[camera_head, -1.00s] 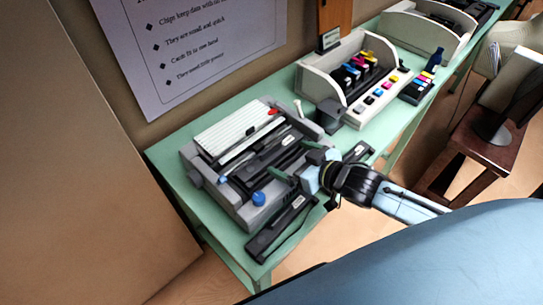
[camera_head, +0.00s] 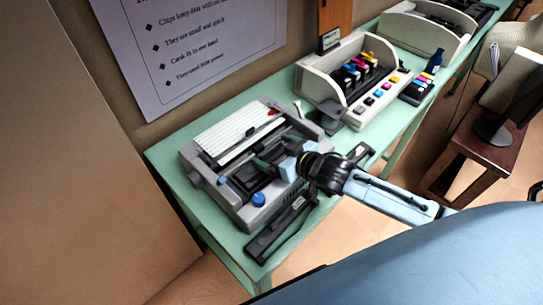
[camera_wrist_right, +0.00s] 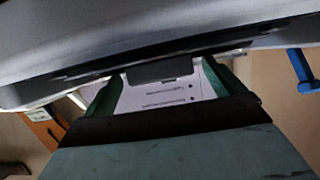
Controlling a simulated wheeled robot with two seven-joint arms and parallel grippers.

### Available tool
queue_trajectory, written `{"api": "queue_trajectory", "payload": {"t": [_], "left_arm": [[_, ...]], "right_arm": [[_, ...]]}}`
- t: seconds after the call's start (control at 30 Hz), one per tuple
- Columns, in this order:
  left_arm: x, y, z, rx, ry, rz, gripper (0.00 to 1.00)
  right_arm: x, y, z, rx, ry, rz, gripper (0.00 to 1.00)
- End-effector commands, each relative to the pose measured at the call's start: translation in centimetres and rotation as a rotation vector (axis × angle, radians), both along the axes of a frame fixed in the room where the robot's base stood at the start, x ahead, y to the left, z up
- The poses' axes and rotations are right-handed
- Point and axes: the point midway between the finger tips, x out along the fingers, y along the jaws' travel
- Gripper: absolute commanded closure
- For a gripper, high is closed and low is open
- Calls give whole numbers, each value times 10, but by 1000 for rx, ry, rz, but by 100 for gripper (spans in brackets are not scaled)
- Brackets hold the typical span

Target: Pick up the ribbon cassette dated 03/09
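A grey printer (camera_head: 262,213) with its top open stands on the green table. A long black cassette (camera_head: 246,180) lies inside it, partly hidden by my right gripper. Another black cassette (camera_head: 281,229) lies on the table in front of the printer, and a third (camera_head: 358,153) lies to its right. Their dates are too small to read. My right gripper (camera_head: 268,156) reaches over the printer's opening. In the right wrist view its green fingers (camera_wrist_right: 165,90) are apart, with a dark grey block (camera_wrist_right: 160,71) beyond them and nothing clearly gripped. My left gripper is not in view.
A white printer (camera_head: 335,85) with several coloured cartridges stands farther right on the table (camera_head: 180,185), with a small dark box (camera_head: 416,90) beside it. A poster (camera_head: 190,50) hangs behind. A brown stool (camera_head: 490,150) stands at the right.

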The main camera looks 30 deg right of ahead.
Motion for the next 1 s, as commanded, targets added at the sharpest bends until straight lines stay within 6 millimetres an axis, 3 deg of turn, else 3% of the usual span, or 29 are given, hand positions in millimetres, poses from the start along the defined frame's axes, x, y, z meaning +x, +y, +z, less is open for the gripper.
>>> {"api": "queue_trajectory", "payload": {"t": [0.03,0.33,0.57,0.67,1.0], "left_arm": [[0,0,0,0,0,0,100],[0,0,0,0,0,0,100],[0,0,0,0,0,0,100],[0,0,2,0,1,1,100],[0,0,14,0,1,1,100]], "right_arm": [[0,0,0,0,0,0,14],[0,0,0,-1,0,0,52],[0,0,2,-1,-1,0,52],[0,0,11,1,-4,1,52],[0,0,77,-2,-5,2,52]]}}
